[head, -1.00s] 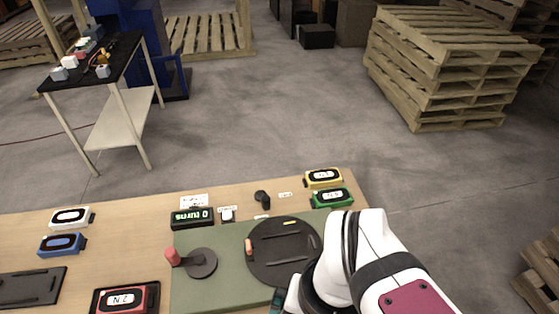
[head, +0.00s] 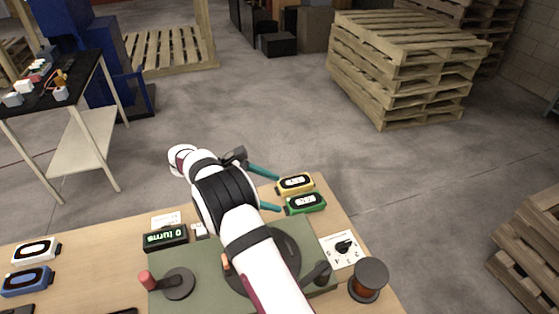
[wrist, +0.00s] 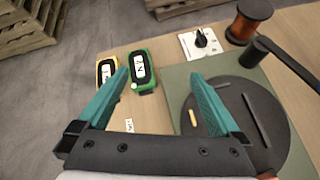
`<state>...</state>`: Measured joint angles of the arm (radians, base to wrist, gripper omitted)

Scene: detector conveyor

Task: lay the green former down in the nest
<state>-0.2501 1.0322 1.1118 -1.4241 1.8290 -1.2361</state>
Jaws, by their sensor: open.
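The green former (head: 305,203) lies at the far right corner of the table, label up, beside the yellow former (head: 295,184). My gripper (head: 278,193) is open and empty, its teal fingertips just left of the two formers. In the wrist view, the green former (wrist: 143,72) shows beyond my gripper (wrist: 160,76), nearer the left fingertip, which partly overlaps its edge. No contact can be made out. A dark round plate (head: 287,243) with raised bars is partly behind my arm; I cannot tell whether it is the nest.
A dial card (head: 344,248), a copper spool (head: 368,279) and a dark crank (wrist: 285,62) stand to the right. A counter display (head: 166,237) and a red-knobbed lever (head: 172,283) are at left. White (head: 36,250) and blue (head: 27,281) formers lie far left.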

